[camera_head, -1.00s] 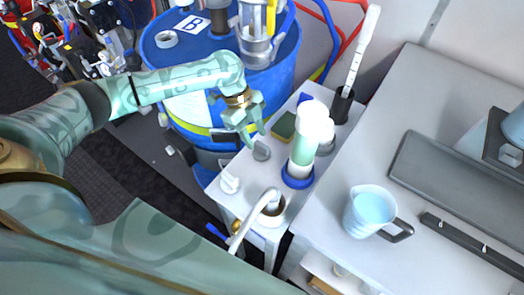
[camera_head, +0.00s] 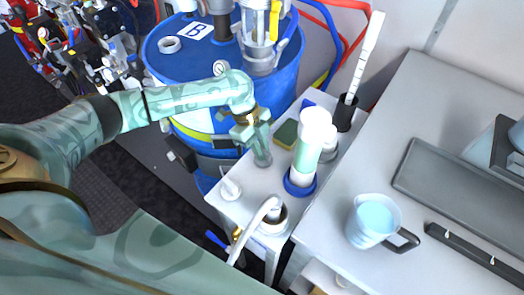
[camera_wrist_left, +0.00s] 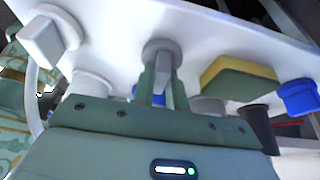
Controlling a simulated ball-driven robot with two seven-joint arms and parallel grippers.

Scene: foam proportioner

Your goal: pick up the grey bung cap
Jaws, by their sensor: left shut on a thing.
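The grey bung cap (camera_wrist_left: 161,46) shows between my left gripper's fingertips in the left wrist view, at the white shelf's surface. My left gripper (camera_head: 262,160) points down at the small white shelf (camera_head: 262,185), with its fingers shut on the cap. In the head view the fingers hide most of the cap. In the left wrist view the two fingers (camera_wrist_left: 162,72) reach up to the cap from either side. I cannot tell whether the cap is clear of the shelf. My right gripper is not in view.
A foam-filled cylinder in a blue base (camera_head: 299,183) stands close right of the gripper. A green-yellow sponge (camera_head: 286,133) lies behind. A white fitting (camera_head: 230,188) and a curved pipe (camera_head: 255,225) are in front. A blue drum (camera_head: 180,62) stands behind left; a jug (camera_head: 373,221) stands right.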

